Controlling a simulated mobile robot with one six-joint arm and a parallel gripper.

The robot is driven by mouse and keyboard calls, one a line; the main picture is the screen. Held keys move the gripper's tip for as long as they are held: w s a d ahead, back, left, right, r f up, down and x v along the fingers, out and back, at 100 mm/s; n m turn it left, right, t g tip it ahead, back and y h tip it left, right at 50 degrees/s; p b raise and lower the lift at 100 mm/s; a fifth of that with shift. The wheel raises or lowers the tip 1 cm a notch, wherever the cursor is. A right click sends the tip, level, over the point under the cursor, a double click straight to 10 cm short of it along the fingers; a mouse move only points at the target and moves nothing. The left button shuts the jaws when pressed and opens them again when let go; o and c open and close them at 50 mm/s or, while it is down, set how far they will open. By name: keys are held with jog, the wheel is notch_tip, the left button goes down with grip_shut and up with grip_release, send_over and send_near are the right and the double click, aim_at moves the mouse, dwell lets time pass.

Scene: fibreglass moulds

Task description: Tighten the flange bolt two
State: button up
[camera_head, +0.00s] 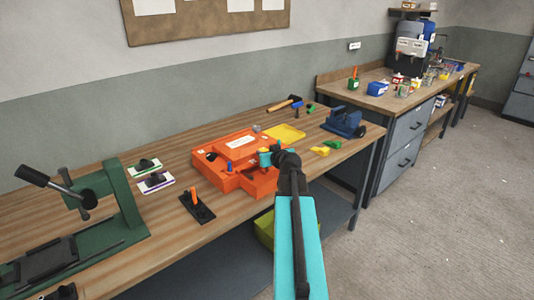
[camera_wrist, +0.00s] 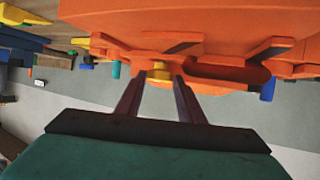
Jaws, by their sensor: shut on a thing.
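The orange mould (camera_head: 240,178) lies on the wooden workbench, and its orange body fills the top of the wrist view (camera_wrist: 220,30). My gripper (camera_wrist: 162,82) is at the mould's edge, its two dark fingers shut on a small yellow bolt head (camera_wrist: 159,72). A teal peg (camera_wrist: 116,69) and a blue peg (camera_wrist: 267,90) stand on either side, apart from the fingers. The blue peg also shows in the head view (camera_head: 229,166). There my wrist hides the fingertips and the held bolt. No number shows on any bolt, so I cannot tell which is two.
A green press (camera_head: 130,205) stands at the left, with a black holder (camera_head: 197,208) nearer the mould. A yellow tray (camera_head: 287,134), a hammer (camera_head: 284,104) and a blue vice (camera_head: 342,121) lie behind and right. The floor at right is clear.

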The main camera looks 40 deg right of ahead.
dwell(0.3)
jog(key=o, duration=1.1)
jog(key=shift+s, duration=0.15)
jog(key=shift+b+v, duration=0.6)
jog(key=shift+v, duration=2)
jog(key=shift+s+a+r+b, duration=0.15)
jog(key=shift+s+b, duration=0.1)
jog(key=shift+b, duration=0.7)
jog(key=shift+s+a+b, duration=0.1)
jog(key=shift+s+b, duration=0.1)
jog(key=shift+b, duration=0.35)
jog(key=shift+b+v, duration=3.65)
jog(key=shift+b, duration=2.95)
